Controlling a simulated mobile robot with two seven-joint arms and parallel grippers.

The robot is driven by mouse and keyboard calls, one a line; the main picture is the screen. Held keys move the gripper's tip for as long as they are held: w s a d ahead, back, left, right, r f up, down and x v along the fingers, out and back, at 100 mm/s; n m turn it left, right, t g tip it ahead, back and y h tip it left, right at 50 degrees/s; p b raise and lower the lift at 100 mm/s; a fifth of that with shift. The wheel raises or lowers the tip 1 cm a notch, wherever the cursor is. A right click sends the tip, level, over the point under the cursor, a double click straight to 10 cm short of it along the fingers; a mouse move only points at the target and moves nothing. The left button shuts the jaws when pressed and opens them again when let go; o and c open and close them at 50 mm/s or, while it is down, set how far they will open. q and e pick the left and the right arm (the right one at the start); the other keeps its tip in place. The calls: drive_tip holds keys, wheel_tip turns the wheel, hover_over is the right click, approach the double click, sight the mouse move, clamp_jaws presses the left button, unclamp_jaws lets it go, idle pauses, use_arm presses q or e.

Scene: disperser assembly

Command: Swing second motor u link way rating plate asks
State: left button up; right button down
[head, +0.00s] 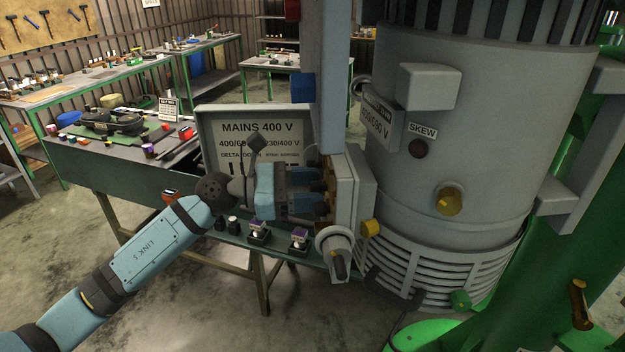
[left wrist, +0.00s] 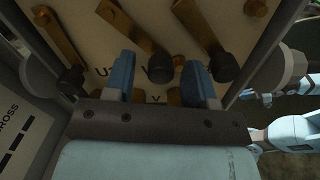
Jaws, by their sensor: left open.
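The big grey motor (head: 460,130) stands at the right with a rating plate (head: 378,117) reading 400/690 V. The open terminal box (head: 345,195) is on its left side. In the left wrist view several brass links run slanted: a left one (left wrist: 57,38), a middle one (left wrist: 128,24) and a right one (left wrist: 197,25), with dark knobs at their lower ends. My left gripper (left wrist: 165,80) is open before the terminals; the middle knob (left wrist: 160,69) shows between its fingers, and I see no contact. What seems my right gripper (left wrist: 257,97) shows small, jaw state unclear.
The box lid (head: 225,128), marked MAINS 400 V, stands behind my left gripper. A cable gland (head: 335,246) juts out below the box. A bench (head: 110,165) with tools and small parts is at the left. A yellow knob (head: 448,200) sticks out of the motor.

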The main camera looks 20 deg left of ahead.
use_arm(q)
drive_tip(key=shift+w+d, duration=0.1)
drive_tip(key=shift+d, duration=0.2)
use_arm(e)
drive_tip(key=shift+s, duration=0.1)
drive_tip(key=shift+a, duration=0.1)
